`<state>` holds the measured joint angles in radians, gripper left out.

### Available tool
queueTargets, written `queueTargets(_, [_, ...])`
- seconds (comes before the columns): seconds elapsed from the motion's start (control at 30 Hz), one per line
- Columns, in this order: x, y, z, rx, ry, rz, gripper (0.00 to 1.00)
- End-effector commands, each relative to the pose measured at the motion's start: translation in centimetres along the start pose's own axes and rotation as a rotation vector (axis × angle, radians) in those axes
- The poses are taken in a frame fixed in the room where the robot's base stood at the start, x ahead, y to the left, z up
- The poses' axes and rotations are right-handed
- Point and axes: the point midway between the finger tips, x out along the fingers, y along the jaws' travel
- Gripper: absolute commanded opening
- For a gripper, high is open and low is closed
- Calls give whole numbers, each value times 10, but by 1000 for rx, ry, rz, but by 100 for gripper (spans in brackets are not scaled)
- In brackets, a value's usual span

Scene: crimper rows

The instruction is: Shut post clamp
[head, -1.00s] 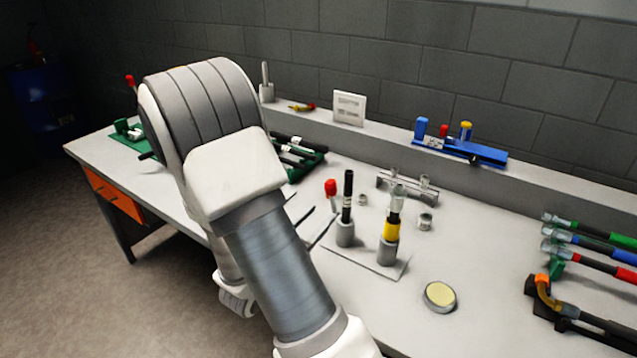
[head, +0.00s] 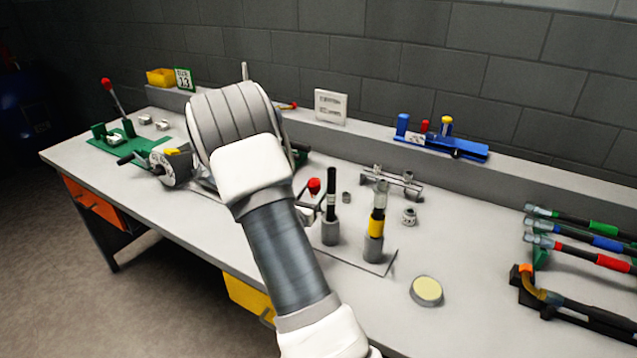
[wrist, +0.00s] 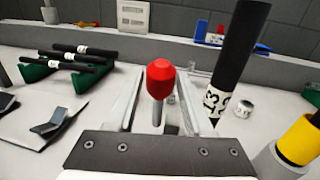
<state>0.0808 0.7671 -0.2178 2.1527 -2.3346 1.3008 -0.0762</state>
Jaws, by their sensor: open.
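The post clamp shows as a red knob (head: 314,187) on an upright lever, beside the black post in the head view. In the wrist view the red knob (wrist: 161,78) and its thin grey stem stand upright, between the fingers of my gripper (wrist: 160,92). My gripper is open, with a gap on each side of the knob. In the head view my arm covers much of the gripper; the clamp's base is hidden. The black post (head: 331,190) with a white label stands in a grey holder just right of the knob. A yellow-banded post (head: 377,226) stands further right.
Black tubes lie on a green rack (wrist: 38,70) at left in the wrist view. A round cream-topped tin (head: 426,291) lies at the front right. A small metal fitting (head: 409,216) and coloured hoses (head: 590,240) are further right. A crimper (head: 172,166) stands left of my arm.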

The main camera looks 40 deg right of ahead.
Motion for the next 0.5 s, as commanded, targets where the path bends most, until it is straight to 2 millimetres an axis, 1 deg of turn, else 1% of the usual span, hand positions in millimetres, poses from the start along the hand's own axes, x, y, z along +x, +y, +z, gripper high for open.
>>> queueTargets(0.03, [9,-1,0,1,-1,-3,51])
queueTargets(0.1, [18,0,0,1,0,-1,51])
queueTargets(0.2, [27,0,-1,1,0,-1,51])
queueTargets(0.3, [32,0,0,0,1,-1,51])
queueTargets(0.5, [33,0,0,0,1,0,51])
